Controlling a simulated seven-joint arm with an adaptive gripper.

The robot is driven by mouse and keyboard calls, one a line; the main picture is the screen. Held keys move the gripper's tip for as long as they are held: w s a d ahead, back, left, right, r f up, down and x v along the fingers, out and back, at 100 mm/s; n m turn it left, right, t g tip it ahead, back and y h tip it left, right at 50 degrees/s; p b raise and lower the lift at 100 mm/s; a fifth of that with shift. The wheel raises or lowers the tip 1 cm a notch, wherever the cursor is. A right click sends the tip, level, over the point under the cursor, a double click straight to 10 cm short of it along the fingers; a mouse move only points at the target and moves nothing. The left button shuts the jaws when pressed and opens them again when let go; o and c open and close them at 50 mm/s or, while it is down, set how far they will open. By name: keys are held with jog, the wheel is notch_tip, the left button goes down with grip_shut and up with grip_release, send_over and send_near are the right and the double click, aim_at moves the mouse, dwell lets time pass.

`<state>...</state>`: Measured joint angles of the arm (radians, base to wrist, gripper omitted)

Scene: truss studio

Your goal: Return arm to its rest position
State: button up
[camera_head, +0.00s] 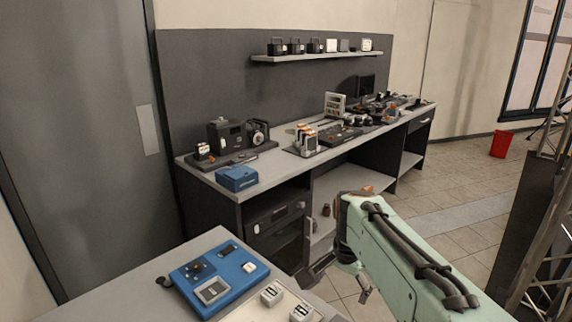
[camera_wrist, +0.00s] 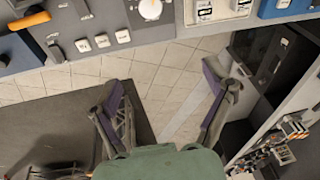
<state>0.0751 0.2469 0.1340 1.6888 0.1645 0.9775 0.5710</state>
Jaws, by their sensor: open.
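My arm, with a pale green link (camera_head: 408,258), reaches in from the lower right in the head view. My gripper (camera_head: 337,290) hangs at its end, beside the right side of the near table, above the tiled floor. In the wrist view my gripper (camera_wrist: 160,80) has its two dark fingers spread wide apart. Nothing is between them, only floor tiles behind. The fingers look clear of the tables.
The near table (camera_head: 200,247) carries a blue panel device (camera_head: 218,278) and white blocks (camera_head: 272,293). A long workbench (camera_head: 225,185) with a blue box (camera_head: 237,178) and equipment stands behind. A metal truss (camera_head: 545,215) rises at right. Open floor (camera_head: 470,215) lies between.

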jog(key=s+r+n, duration=0.2)
jog(key=s+r, duration=0.2)
jog(key=s, duration=0.6)
jog(key=s+a+f+n+g, duration=0.1)
jog(key=s+f+n, duration=0.2)
jog(key=s, duration=0.6)
jog(key=s+a+f+n+g+y, duration=0.1)
jog(key=s+f+n, duration=0.2)
jog(key=s, duration=0.6)
jog(key=shift+f+n+g, duration=0.4)
jog(key=shift+f, duration=0.3)
